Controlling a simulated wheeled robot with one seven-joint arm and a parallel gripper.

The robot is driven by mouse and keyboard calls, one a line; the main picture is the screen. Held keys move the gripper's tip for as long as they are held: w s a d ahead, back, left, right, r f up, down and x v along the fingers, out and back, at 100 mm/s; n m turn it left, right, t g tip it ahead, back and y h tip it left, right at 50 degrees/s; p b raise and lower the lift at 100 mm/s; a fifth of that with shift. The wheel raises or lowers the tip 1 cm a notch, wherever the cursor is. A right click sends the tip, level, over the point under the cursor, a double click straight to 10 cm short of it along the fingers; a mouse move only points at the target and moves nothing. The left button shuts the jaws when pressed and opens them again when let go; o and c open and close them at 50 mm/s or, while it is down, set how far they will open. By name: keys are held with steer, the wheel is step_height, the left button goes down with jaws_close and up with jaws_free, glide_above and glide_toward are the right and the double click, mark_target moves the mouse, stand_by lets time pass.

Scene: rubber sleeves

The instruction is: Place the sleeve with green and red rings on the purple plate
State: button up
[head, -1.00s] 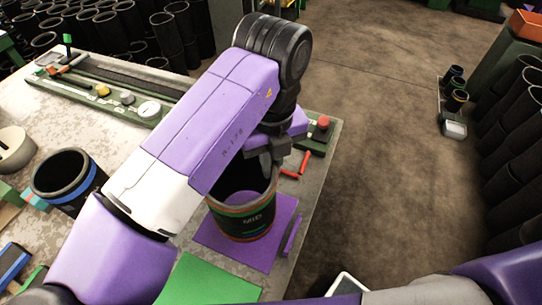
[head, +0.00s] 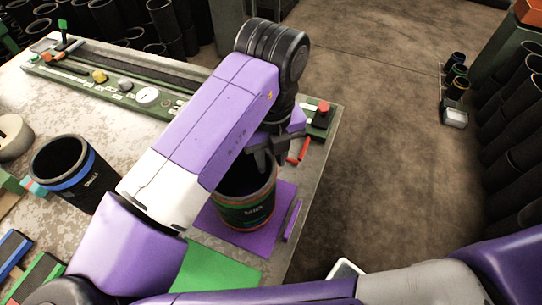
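The sleeve with green and red rings (head: 246,212) is black, with a red-orange ring and green rings. It stands upright on the purple plate (head: 270,235), at the right front of the table. My arm hides part of its rim and its left side. My gripper (head: 273,163) is at the sleeve's far right rim, pointing down. Its two dark fingers look spread apart, one over the sleeve's mouth and one by its outer side. Whether a finger still touches the rim is hard to see.
A blue-ringed black sleeve (head: 72,172) stands at the left of the table. A green plate (head: 215,272) lies in front of the purple one. A green rail fixture (head: 110,85) runs along the back. A red button (head: 323,107) and red handles (head: 304,148) are near the right edge.

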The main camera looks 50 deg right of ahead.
step_height(320, 180, up, 12)
steer(key=shift+r+p, duration=0.15)
steer(key=shift+p, duration=0.3)
stand_by(0.7)
